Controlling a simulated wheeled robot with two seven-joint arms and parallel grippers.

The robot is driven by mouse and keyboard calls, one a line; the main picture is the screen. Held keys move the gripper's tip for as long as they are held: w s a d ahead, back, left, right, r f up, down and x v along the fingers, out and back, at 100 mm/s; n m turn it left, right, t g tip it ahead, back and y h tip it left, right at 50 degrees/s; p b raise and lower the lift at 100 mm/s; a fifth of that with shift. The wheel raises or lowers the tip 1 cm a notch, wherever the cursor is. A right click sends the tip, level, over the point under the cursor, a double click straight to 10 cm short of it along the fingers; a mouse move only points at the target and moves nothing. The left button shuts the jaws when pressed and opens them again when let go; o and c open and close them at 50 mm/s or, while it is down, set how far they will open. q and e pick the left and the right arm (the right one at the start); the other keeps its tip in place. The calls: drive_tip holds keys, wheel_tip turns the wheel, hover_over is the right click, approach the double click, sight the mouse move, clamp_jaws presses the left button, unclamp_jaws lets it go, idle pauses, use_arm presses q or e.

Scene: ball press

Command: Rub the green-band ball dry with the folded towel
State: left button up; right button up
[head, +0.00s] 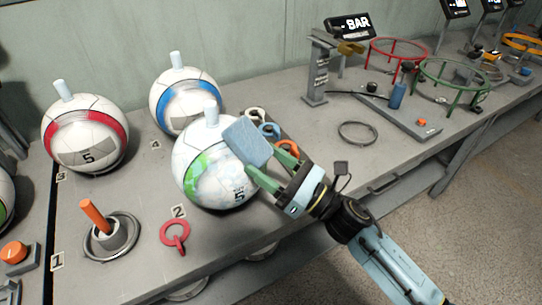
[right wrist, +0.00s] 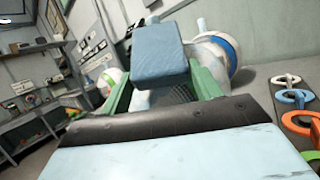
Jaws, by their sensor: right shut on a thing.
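The green-band ball (head: 207,182) sits at spot 2 on the bench, white with a green band, a "5" mark and a pale plug on top. Bluish-white patches show on its surface. My right gripper (head: 268,168) is shut on the folded towel (head: 247,141), a light blue pad. In the head view the towel overlaps the ball's upper right side; I cannot tell for sure whether it touches. The right wrist view shows the towel (right wrist: 160,55) between the green fingers (right wrist: 165,92), with a ball partly hidden behind it. My left gripper is not in view.
A red-band ball (head: 85,135) and a blue-band ball (head: 184,98) stand behind and left. Coloured ring tags (head: 288,149) sit right of the ball. Ring stands (head: 450,84) stand farther right.

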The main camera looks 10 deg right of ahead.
drive_tip(key=shift+w+d+b, duration=0.3)
drive_tip(key=shift+w+d, duration=0.1)
drive_tip(key=shift+w, duration=0.2)
drive_tip(key=shift+w+d+b, duration=0.25)
drive_tip(key=shift+w+d, duration=0.1)
drive_tip(key=shift+w, duration=0.25)
drive_tip(key=shift+s+a, duration=0.4)
drive_tip(key=shift+s, duration=0.25)
drive_tip(key=shift+s+a, duration=0.4)
drive_tip(key=shift+s, duration=0.25)
